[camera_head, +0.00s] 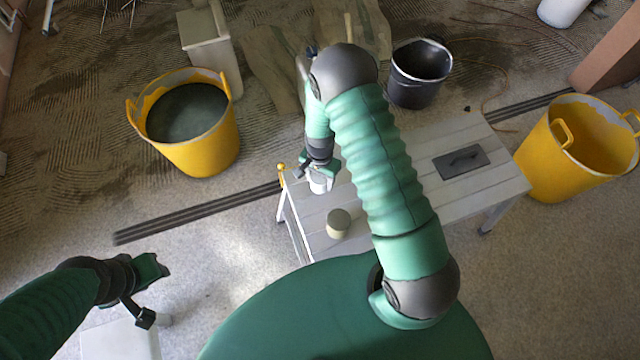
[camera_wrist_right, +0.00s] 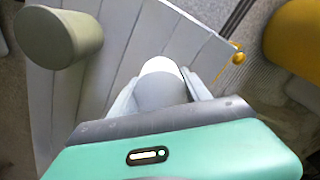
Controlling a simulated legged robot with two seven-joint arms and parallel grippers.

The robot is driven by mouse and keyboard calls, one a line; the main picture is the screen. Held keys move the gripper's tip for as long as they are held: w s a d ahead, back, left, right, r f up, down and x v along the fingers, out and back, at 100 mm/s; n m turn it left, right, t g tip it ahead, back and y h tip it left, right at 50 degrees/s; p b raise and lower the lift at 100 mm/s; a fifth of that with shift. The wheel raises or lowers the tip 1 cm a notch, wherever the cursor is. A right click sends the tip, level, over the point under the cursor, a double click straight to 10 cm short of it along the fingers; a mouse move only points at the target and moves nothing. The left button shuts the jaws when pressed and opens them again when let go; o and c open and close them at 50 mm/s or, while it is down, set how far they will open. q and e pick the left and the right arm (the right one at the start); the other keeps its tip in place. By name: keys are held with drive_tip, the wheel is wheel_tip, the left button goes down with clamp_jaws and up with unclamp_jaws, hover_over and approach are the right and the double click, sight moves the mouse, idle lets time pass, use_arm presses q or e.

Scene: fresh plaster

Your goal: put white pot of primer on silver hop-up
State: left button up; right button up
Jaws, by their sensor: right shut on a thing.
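The white pot of primer (camera_head: 318,186) is small and partly hidden by my right gripper (camera_head: 318,172), which is shut on it. In the right wrist view the pot (camera_wrist_right: 161,85) sits between the two fingers. The silver hop-up (camera_head: 365,195) is a slatted bench running from centre to right, partly covered by my right arm. The pot is over its left end; I cannot tell whether it touches the top. My left gripper (camera_head: 150,292) is open and empty at lower left, away from the hop-up.
A cream pot with a grey-brown lid (camera_head: 338,222) and a dark grey float (camera_head: 461,162) stand on the hop-up. Yellow tubs stand left (camera_head: 190,155) and right (camera_head: 545,165). A black bucket (camera_head: 412,90) is behind. A pale box (camera_head: 120,340) is at lower left.

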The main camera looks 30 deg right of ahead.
sight(321, 183)
drive_tip(key=f, duration=0.2)
drive_tip(key=f+b, duration=0.1)
drive_tip(key=shift+d, duration=0.25)
drive_tip(key=shift+f, duration=0.35)
drive_tip(key=shift+c, duration=0.8)
drive_tip(key=shift+a+r, duration=0.15)
drive_tip(key=shift+a, duration=0.1)
drive_tip(key=o, duration=1.4)
drive_tip(key=shift+c, duration=0.2)
drive_tip(key=shift+o, duration=1.2)
use_arm(q)
drive_tip(key=shift+d+f, duration=0.2)
drive_tip(key=shift+f, duration=0.25)
use_arm(e)
drive_tip(key=shift+o, duration=0.4)
drive_tip(key=shift+d, duration=0.1)
